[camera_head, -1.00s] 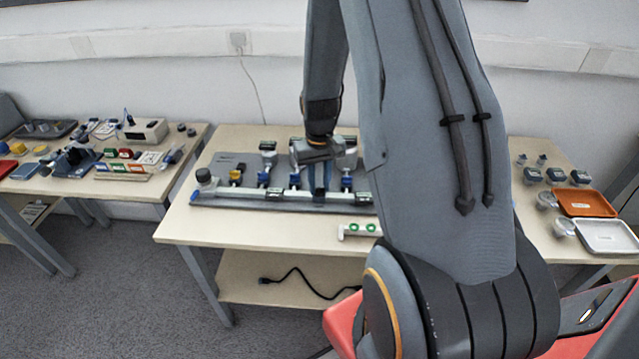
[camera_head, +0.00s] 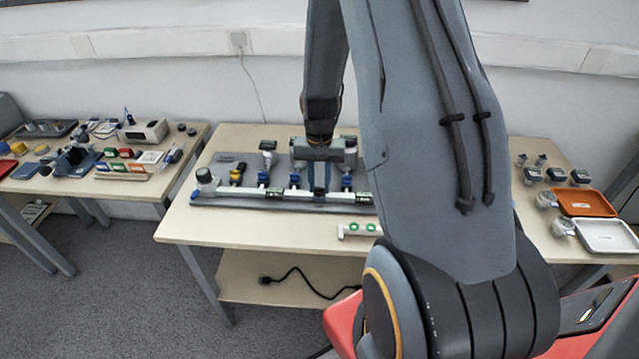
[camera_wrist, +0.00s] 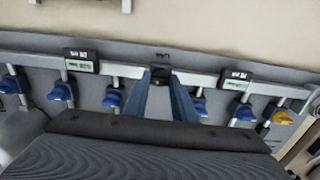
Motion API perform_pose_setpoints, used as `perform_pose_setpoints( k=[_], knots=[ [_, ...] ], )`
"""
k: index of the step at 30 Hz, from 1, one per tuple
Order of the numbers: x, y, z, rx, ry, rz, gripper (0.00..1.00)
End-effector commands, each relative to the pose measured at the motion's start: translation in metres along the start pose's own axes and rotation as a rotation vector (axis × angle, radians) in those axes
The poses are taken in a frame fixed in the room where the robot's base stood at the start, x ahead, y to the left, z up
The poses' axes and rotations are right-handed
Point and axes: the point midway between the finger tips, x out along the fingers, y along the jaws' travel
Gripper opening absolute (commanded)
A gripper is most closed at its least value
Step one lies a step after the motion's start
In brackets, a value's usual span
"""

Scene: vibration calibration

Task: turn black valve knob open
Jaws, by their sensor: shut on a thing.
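The black valve knob (camera_wrist: 160,72) sits on the light pipe rail (camera_wrist: 205,80) in the wrist view, near the middle of the picture. My gripper (camera_wrist: 161,83) has its two blue fingers on either side of the knob and is shut on it. In the head view my gripper (camera_head: 319,184) points down at the rail of the board on the middle table. How far the knob is turned cannot be told.
Several blue valve handles, such as one at the left (camera_wrist: 60,92), and a yellow one (camera_wrist: 282,117) stand along the rail. Two small display boxes (camera_wrist: 81,61) flank my fingers. A white piece with green rings (camera_head: 361,229) lies at the table front.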

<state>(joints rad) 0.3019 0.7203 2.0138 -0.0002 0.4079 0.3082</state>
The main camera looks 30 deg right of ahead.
Motion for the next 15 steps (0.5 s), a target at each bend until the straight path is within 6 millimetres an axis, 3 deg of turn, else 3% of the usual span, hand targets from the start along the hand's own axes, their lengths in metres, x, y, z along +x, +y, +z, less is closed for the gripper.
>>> perform_pose_setpoints(
  k=[6,7,9,15],
  knots=[
    [-0.0012,-0.0004,-0.0015,0.0,0.004,-0.001,0.02],
    [-0.0012,-0.0004,-0.0016,0.0,0.004,-0.001,0.29],
    [-0.0011,-0.0004,-0.0013,0.0,0.003,-0.001,0.41],
    [-0.0005,-0.0002,-0.0007,0.0,0.002,-0.001,0.43]
  ],
)
